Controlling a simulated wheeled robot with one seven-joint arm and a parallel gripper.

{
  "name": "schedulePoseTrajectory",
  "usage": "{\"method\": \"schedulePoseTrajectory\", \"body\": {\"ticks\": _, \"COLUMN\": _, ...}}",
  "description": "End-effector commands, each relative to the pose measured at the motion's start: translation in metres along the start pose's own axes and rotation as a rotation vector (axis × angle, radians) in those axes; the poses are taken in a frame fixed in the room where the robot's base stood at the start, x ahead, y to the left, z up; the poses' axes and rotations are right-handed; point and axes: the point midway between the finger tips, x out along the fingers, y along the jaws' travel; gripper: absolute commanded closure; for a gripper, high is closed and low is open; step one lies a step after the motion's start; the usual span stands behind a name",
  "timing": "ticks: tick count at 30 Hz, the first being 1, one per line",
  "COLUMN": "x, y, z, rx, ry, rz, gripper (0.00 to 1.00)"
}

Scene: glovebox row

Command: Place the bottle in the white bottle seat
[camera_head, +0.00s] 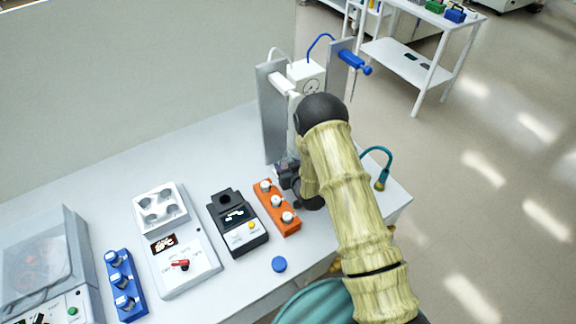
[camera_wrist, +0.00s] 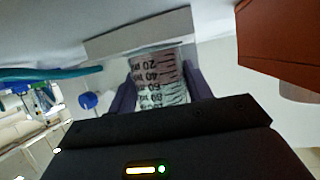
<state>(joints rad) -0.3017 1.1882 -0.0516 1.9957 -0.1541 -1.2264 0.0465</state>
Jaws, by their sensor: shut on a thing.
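In the head view my gripper (camera_head: 288,176) is low over the bench, just right of the orange rack, and my arm hides the bottle. In the wrist view a pale flat-edged slab (camera_wrist: 112,42) lies just beyond the bottle. I cannot tell whether it is the white bottle seat, or whether the bottle touches it. No other clear view of the seat shows.
The orange rack (camera_head: 279,209) with white-capped pieces stands close left of my gripper. A black device (camera_head: 237,222) and a blue cap (camera_head: 279,264) are near it. Grey upright panels (camera_head: 272,115) and a white unit (camera_head: 307,74) stand behind. A teal hose (camera_head: 385,165) is at right.

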Motion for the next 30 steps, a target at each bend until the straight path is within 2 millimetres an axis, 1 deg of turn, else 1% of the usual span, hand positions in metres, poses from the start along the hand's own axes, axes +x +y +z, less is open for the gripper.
{"method": "schedulePoseTrajectory", "body": {"ticks": 12, "x": 0.0026, "y": -0.0002, "z": 0.0067, "rx": 0.000, "ry": -0.001, "rz": 0.000, "gripper": 0.77}}
{"method": "schedulePoseTrajectory", "body": {"ticks": 13, "x": 0.0025, "y": -0.0002, "z": 0.0074, "rx": 0.000, "ry": -0.002, "rz": 0.000, "gripper": 0.46}}
{"method": "schedulePoseTrajectory", "body": {"ticks": 15, "x": 0.0025, "y": -0.0002, "z": 0.0081, "rx": 0.000, "ry": -0.003, "rz": 0.000, "gripper": 0.32}}
{"method": "schedulePoseTrajectory", "body": {"ticks": 16, "x": 0.0025, "y": -0.0002, "z": 0.0084, "rx": 0.000, "ry": -0.004, "rz": 0.000, "gripper": 0.28}}
{"method": "schedulePoseTrajectory", "body": {"ticks": 25, "x": 0.0021, "y": -0.0003, "z": 0.0100, "rx": 0.000, "ry": -0.008, "rz": 0.000, "gripper": 0.28}}
{"method": "schedulePoseTrajectory", "body": {"ticks": 30, "x": -0.0012, "y": -0.0003, "z": 0.0030, "rx": -0.001, "ry": -0.009, "rz": 0.000, "gripper": 0.28}}
